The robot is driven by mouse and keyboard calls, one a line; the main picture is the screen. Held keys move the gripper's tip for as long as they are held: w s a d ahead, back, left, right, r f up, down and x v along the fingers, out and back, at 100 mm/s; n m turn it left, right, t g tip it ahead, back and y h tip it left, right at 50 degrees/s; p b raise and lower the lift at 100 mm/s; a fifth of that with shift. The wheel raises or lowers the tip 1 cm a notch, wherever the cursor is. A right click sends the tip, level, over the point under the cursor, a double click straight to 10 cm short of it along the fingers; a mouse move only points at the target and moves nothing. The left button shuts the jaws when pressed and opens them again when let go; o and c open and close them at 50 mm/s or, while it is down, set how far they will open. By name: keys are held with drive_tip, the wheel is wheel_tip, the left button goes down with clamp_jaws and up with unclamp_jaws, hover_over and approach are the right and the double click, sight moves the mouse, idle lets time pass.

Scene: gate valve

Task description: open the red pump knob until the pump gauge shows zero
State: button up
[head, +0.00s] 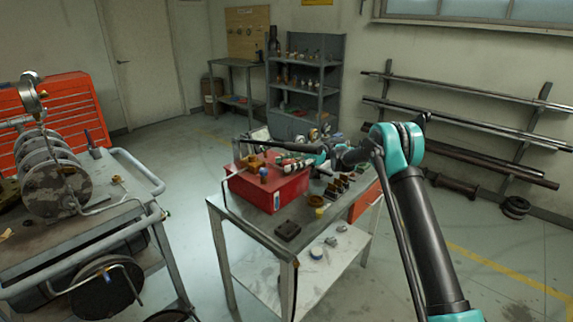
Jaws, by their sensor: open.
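A red box-shaped unit (268,188), which looks like the pump, stands on the grey metal table in the middle. Brass-coloured fittings sit on its top, and a dark bar extends above it. Small round dials (314,134) show behind it, too small to read; I cannot tell whether one is the pump gauge. I cannot pick out the red knob; my arm and gripper cover part of this area. My gripper (283,164) is open above the red unit's top, pointing left. Its fingers are small, and I cannot tell whether they touch anything.
A cart (130,220) with a large flanged valve (55,185) and another gauge (29,97) stands at left. Shelves and pipe racks line the back. Floor is open between cart and table.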

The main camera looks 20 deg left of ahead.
sight(287, 161)
wheel_tip(287, 161, up, 10)
idle(0.5)
